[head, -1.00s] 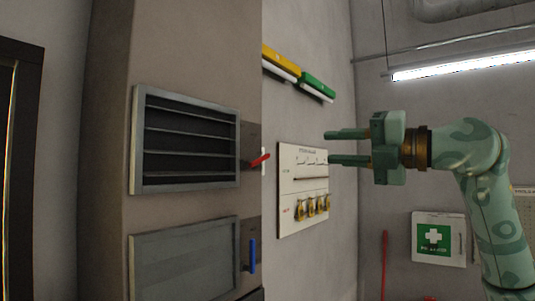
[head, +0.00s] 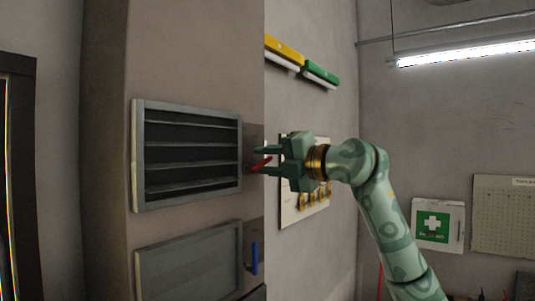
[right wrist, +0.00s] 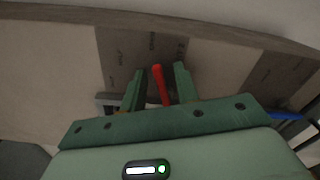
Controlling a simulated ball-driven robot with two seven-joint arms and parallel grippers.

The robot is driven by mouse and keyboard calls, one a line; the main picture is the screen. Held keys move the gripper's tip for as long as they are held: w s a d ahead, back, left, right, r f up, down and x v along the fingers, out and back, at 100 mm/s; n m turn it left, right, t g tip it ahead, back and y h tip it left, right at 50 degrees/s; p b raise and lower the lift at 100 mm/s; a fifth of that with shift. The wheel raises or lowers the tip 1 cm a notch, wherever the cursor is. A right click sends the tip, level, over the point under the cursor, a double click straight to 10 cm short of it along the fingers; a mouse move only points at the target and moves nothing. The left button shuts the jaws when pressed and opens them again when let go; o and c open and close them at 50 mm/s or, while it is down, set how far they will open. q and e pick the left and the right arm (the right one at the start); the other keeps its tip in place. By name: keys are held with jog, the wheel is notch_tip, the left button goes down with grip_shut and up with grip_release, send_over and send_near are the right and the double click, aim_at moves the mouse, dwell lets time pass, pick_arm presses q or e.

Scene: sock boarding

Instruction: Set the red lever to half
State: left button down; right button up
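The red lever (head: 261,164) sticks out from a plate on the side of the grey-brown cabinet, beside the upper louvred vent (head: 190,154). My right gripper (head: 262,160) is open, with one finger above and one below the lever in the head view. In the right wrist view the red lever (right wrist: 160,84) stands between the two green fingers of the gripper (right wrist: 162,84), with a gap on the side of the right finger. My left gripper is not in view.
A blue lever (head: 254,257) is below, beside a closed lower panel (head: 190,265). A white board (head: 290,207) with several brass padlocks is on the wall behind my right gripper. A first-aid box (head: 436,226) hangs further right.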

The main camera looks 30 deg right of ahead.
jog(key=shift+w+f, duration=0.1)
jog(key=shift+w, duration=0.15)
grip_shut()
jog(key=shift+a, duration=0.1)
jog(key=n, duration=0.1)
jog(key=r+n, duration=0.1)
jog(key=n+p, duration=0.1)
jog(key=shift+s+a+r+n, duration=0.15)
jog(key=shift+s+a+n, duration=0.05)
jog(key=shift+a+n, duration=0.1)
jog(key=shift+s+a+r+n+p, duration=0.1)
jog(key=shift+a+r+n+p, duration=0.1)
jog(key=shift+n, duration=0.55)
jog(key=shift+a+r+n+p, duration=0.1)
jog(key=shift+a+n+p, duration=0.05)
jog(key=shift+n, duration=0.6)
grip_release()
jog(key=shift+s, duration=0.1)
jog(key=shift+r, duration=0.1)
